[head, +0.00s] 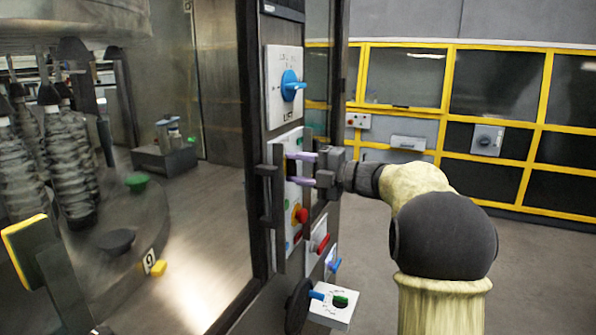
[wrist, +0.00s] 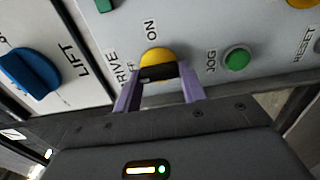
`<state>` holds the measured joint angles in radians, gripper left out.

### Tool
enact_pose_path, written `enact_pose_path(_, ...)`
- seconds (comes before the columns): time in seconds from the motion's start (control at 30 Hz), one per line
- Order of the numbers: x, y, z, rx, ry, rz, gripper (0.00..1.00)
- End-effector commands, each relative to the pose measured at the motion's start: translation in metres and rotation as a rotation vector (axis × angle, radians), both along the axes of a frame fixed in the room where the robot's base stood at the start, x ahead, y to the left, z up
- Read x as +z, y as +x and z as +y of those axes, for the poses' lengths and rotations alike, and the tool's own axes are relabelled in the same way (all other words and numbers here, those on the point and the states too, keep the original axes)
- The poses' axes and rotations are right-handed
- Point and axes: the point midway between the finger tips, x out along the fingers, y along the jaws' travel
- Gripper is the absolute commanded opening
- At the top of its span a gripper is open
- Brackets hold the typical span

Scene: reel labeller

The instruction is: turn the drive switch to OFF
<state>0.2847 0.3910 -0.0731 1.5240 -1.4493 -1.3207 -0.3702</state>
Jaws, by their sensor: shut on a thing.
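The drive switch (wrist: 155,57) is a yellow round knob with a dark handle on a light panel, in the wrist view. The word ON stands just above it; DRIVE and a partly covered OFF stand to its left. My gripper (wrist: 158,75) has its two purple fingers on either side of the dark handle and is shut on it. In the head view my gripper (head: 291,168) reaches the panel from the right, and the switch is largely hidden there. Which label the handle points to cannot be told for sure.
The blue LIFT knob (wrist: 27,73) is left of the switch, and the green JOG button (wrist: 236,59) is right of it. Below my gripper are a red-and-yellow knob (head: 299,215) and a red switch (head: 320,243). A dark upright door handle (head: 265,195) stands close left.

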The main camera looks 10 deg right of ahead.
Motion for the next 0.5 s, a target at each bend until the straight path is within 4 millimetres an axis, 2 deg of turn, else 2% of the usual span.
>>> enact_pose_path(0.1, -0.0016, 0.0000, -0.0001, 0.001, -0.003, 0.001, 0.18)
enact_pose_path(0.13, -0.0016, -0.0001, -0.0002, 0.001, -0.003, 0.001, 0.43)
enact_pose_path(0.23, -0.0015, 0.0000, -0.0002, 0.001, -0.002, 0.002, 0.63)
enact_pose_path(0.5, -0.0008, -0.0001, -0.0003, 0.000, -0.001, 0.001, 0.63)
